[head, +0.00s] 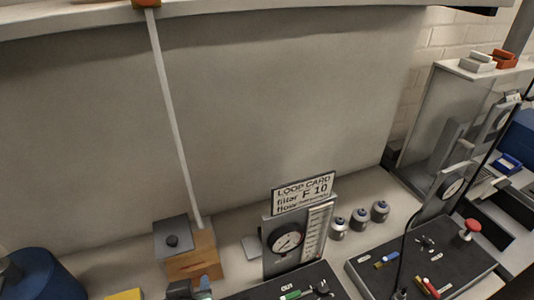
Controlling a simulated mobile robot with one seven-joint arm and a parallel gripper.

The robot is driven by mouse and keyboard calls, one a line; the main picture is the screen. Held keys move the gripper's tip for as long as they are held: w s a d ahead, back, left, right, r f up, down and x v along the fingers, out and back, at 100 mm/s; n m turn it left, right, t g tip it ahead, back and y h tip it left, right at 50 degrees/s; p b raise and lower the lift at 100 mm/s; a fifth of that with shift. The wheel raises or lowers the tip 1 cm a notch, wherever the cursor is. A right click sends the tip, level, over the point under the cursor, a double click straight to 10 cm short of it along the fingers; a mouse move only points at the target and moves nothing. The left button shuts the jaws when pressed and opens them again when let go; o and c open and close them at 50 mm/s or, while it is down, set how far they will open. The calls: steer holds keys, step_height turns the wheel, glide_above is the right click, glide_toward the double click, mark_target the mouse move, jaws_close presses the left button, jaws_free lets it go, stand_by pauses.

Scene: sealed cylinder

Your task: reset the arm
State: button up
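No part of my arm that I can make out shows in the head view, and my gripper is not in view. The task names no other object. The view looks down on a bench (100,275) against a plain grey panel (280,100). A gauge stand (288,240) with a dial carries a sign (303,193) reading "LOOP CARD filter F 10".
A wooden block (195,262) with a grey box stands left of the gauge. Several small canisters (360,218) stand right of it. A dark panel (420,262) holds valves and a red knob (470,228). A blue drum (42,275) is at lower left.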

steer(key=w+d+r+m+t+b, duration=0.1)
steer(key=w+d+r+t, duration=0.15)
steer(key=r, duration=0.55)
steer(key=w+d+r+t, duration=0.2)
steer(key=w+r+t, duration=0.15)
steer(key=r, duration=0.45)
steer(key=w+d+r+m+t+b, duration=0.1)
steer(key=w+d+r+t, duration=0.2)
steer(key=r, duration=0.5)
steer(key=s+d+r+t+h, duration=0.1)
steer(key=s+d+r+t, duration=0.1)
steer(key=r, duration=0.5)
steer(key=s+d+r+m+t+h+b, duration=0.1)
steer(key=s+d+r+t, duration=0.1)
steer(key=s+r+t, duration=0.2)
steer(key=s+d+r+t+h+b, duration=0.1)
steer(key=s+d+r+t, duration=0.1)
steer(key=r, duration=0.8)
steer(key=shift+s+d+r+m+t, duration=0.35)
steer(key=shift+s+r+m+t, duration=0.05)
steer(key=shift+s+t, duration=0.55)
